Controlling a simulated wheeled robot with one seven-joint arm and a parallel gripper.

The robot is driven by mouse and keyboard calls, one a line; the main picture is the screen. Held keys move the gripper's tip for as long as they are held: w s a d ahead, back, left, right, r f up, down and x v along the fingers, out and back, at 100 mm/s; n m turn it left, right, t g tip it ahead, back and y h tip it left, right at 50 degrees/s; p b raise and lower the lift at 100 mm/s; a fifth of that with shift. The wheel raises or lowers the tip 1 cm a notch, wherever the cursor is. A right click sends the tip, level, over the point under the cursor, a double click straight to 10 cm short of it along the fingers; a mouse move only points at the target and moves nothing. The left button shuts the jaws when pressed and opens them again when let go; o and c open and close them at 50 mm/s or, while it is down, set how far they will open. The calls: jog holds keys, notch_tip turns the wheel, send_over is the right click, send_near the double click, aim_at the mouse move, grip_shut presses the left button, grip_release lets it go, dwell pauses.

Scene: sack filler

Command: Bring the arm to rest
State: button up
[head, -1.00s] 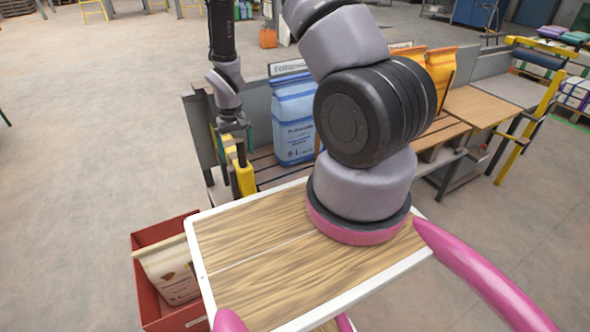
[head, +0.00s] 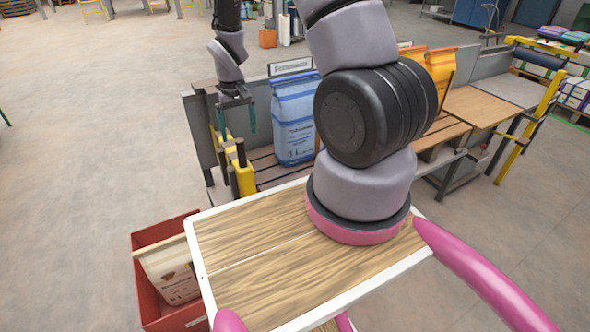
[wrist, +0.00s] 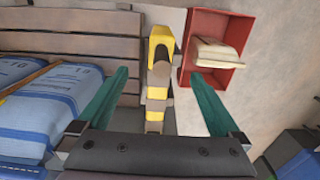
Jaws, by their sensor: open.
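My gripper (head: 238,119) is at the left end of the slatted bench in the head view, above the yellow and black post (head: 240,170). In the wrist view my gripper (wrist: 158,105) shows two green fingers spread wide with nothing between them held. The yellow post (wrist: 158,70) appears beyond and between the fingers, apart from them. In the head view my arm rises from the pink-ringed base on my wooden top and its middle part runs out of the picture.
A blue sack (head: 294,120) stands on the slatted bench, right of my gripper. Orange sacks (head: 440,70) stand farther right. A red bin (head: 150,238) holding a paper sack (head: 172,272) is on the floor at lower left. The floor on the left is clear.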

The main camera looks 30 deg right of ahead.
jog(key=shift+r, duration=0.85)
jog(key=shift+r, duration=0.35)
jog(key=s+d+r+m+t, duration=0.1)
jog(key=s+r, duration=0.1)
jog(key=r, duration=0.8)
jog(key=s+d+r+m+t, duration=0.1)
jog(key=d+r+t, duration=0.1)
jog(key=r, duration=0.8)
jog(key=s+d+r+m+t+y, duration=0.1)
jog(key=s+r+t, duration=0.3)
jog(key=s+r, duration=1.2)
jog(key=shift+s+d+r+m+y, duration=0.25)
jog(key=shift+m+y, duration=0.25)
jog(key=shift+m, duration=0.3)
jog(key=shift+f, duration=0.1)
